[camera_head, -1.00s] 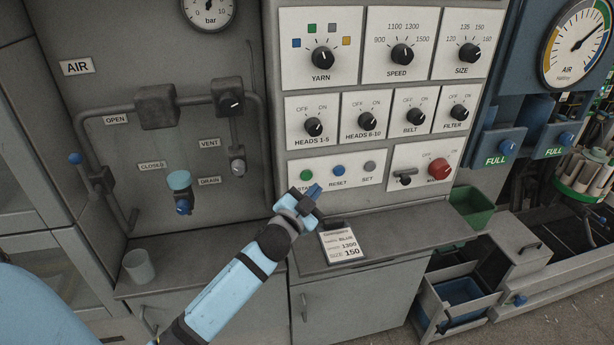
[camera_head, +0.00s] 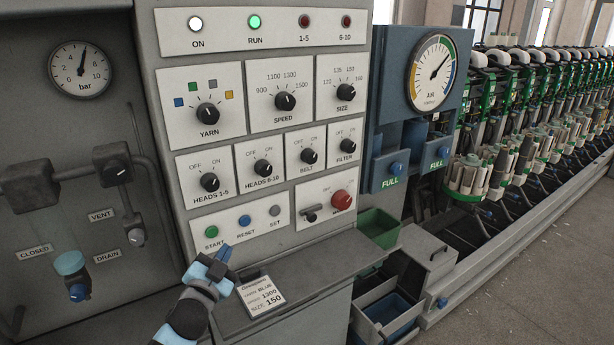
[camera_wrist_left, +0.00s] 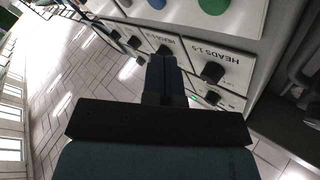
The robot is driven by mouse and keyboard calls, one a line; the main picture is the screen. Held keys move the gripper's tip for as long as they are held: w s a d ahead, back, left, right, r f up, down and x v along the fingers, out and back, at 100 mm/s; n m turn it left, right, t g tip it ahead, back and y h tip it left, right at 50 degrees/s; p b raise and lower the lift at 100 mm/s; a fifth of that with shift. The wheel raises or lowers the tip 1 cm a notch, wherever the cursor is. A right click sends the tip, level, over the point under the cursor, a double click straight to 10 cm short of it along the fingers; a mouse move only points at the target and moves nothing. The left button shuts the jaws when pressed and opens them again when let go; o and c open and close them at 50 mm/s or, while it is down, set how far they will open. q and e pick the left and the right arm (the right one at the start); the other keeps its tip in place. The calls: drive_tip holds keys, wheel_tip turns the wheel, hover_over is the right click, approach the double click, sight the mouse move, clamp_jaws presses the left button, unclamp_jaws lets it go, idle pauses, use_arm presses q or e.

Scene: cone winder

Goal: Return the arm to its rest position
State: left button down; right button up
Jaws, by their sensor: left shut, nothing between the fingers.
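My left gripper (camera_head: 222,256) is shut and empty. In the head view it is in front of the control panel (camera_head: 290,217), below the green START button (camera_head: 211,232) and the blue RESET button (camera_head: 244,221). Its shut fingers also show in the left wrist view (camera_wrist_left: 163,70), with the HEADS 1-5 knob (camera_wrist_left: 213,72) beyond them to the right. I cannot tell from these views whether the fingertips touch the panel. My right gripper is not in view.
A job card (camera_head: 261,293) lies on the grey ledge (camera_head: 330,258) just right of the gripper. A green bin (camera_head: 379,228) and an open drawer stand right of the cabinet. The RUN lamp (camera_head: 255,22) glows green. Valves and pipes are at left.

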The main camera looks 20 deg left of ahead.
use_arm(q)
drive_tip(key=s+d+f+n+g+h+p, duration=0.1)
drive_tip(key=s+d+f+g, duration=0.2)
drive_tip(key=s+d+f, duration=0.2)
drive_tip(key=s+d+f+n+g+h+p, duration=0.1)
drive_tip(key=s+d+f+g+h, duration=0.1)
drive_tip(key=s+d+f, duration=0.3)
drive_tip(key=s+d+f+n+g+h+p, duration=0.1)
drive_tip(key=s+d+f, duration=0.4)
drive_tip(key=s+f, duration=0.7)
drive_tip(key=s+g+p, duration=0.1)
drive_tip(key=s+g, duration=0.1)
drive_tip(key=s, duration=0.1)
drive_tip(key=shift+s+d+n+g+h, duration=0.15)
drive_tip(key=shift+d+n+g+h, duration=0.1)
drive_tip(key=shift+n+g+h, duration=0.05)
